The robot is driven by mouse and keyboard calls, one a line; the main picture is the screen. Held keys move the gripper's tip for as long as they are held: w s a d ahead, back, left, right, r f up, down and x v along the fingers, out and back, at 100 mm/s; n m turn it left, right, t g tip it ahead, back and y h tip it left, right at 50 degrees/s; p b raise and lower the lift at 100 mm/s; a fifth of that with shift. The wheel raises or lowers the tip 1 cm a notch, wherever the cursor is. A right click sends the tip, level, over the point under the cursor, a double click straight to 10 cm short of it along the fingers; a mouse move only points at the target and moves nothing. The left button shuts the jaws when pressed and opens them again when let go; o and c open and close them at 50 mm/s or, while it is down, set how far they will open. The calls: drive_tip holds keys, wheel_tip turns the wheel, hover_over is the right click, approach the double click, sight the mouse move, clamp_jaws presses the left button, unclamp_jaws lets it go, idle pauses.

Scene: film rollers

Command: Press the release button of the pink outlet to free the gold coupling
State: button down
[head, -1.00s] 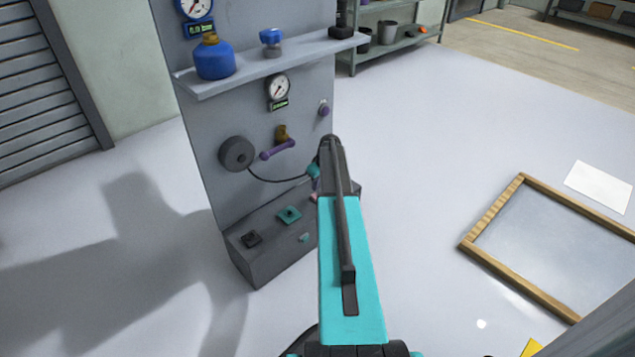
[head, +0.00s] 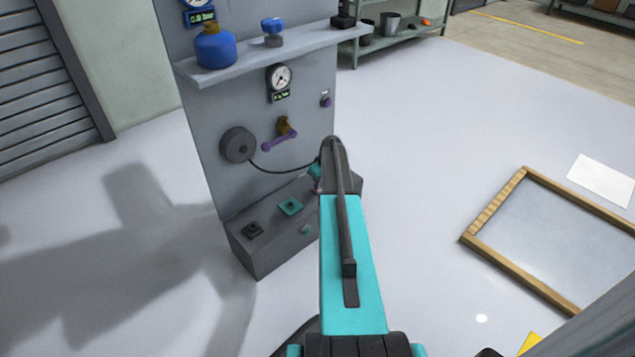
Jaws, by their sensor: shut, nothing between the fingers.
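A small pink part (head: 318,188), perhaps of the pink outlet, shows at the left edge of my arm, above the grey base box. The rest of it and any release button are hidden behind my arm. A teal piece (head: 315,172) at the end of the black hose is just above it, also partly covered. I cannot make out the gold coupling. My arm reaches up from the bottom centre across the right part of the panel. Its upper end covers my gripper, so I cannot see the fingers or any contact.
The grey panel (head: 225,180) carries a dark reel (head: 238,145), a brass valve (head: 285,126) with a purple handle, and gauges. The base box (head: 270,250) has a teal square fitting (head: 291,206) and a black one (head: 253,230). A wood-edged frame (head: 490,208) lies right; floor between is clear.

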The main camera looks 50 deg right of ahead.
drive_tip(key=shift+f, duration=0.6)
drive_tip(key=shift+r, duration=0.1)
drive_tip(key=shift+a+r+p, duration=0.1)
drive_tip(key=shift+r+p, duration=0.6)
drive_tip(key=shift+r, duration=0.2)
drive_tip(key=p+v, duration=0.4)
drive_tip(key=v, duration=0.8)
drive_tip(key=shift+w+r, duration=0.3)
drive_tip(key=shift+r, duration=0.2)
